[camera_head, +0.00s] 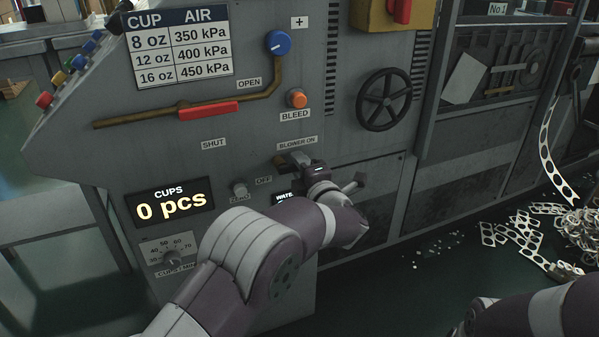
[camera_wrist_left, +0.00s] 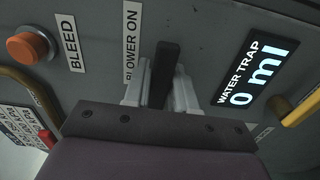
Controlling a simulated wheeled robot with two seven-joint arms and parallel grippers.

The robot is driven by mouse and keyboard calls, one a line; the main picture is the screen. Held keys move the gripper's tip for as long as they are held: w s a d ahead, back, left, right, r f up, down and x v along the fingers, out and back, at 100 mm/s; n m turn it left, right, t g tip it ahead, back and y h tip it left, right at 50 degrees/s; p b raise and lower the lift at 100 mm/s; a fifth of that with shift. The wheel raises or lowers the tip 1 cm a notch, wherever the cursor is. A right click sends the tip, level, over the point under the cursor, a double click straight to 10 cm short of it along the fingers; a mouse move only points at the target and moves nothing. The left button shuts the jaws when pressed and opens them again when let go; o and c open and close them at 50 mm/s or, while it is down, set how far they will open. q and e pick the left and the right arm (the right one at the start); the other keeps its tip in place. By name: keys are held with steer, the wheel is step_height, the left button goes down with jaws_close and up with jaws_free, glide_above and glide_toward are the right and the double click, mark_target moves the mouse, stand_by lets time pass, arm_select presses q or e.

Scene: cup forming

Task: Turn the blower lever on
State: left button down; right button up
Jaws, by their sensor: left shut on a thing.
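The blower lever has a dark handle, seen in the left wrist view (camera_wrist_left: 163,72) beside the BLOWER ON label (camera_wrist_left: 131,42). My left gripper (camera_wrist_left: 160,88) has its two pale fingers on either side of the handle and is shut on it. In the head view my left gripper (camera_head: 298,161) is at the panel just below the BLOWER ON label (camera_head: 296,143), and it hides most of the lever there. The OFF label (camera_head: 264,181) is lower and to the left. My right gripper is not in view; only part of that arm shows at bottom right.
Near the gripper are the orange BLEED button (camera_head: 297,98), a ZERO knob (camera_head: 239,188) and the water trap display (camera_wrist_left: 257,80), reading 0 ml. A black handwheel (camera_head: 384,99) is to the right. The cups display (camera_head: 171,207) reads 0 pcs. Metal scrap (camera_head: 520,240) lies on the floor.

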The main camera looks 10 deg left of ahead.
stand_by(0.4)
arm_select(q)
steer(key=c, duration=1)
jaws_free()
steer(key=shift+s+r, duration=0.1)
steer(key=p+v, duration=0.4)
steer(key=v, duration=0.8)
steer(key=shift+s+d, duration=0.2)
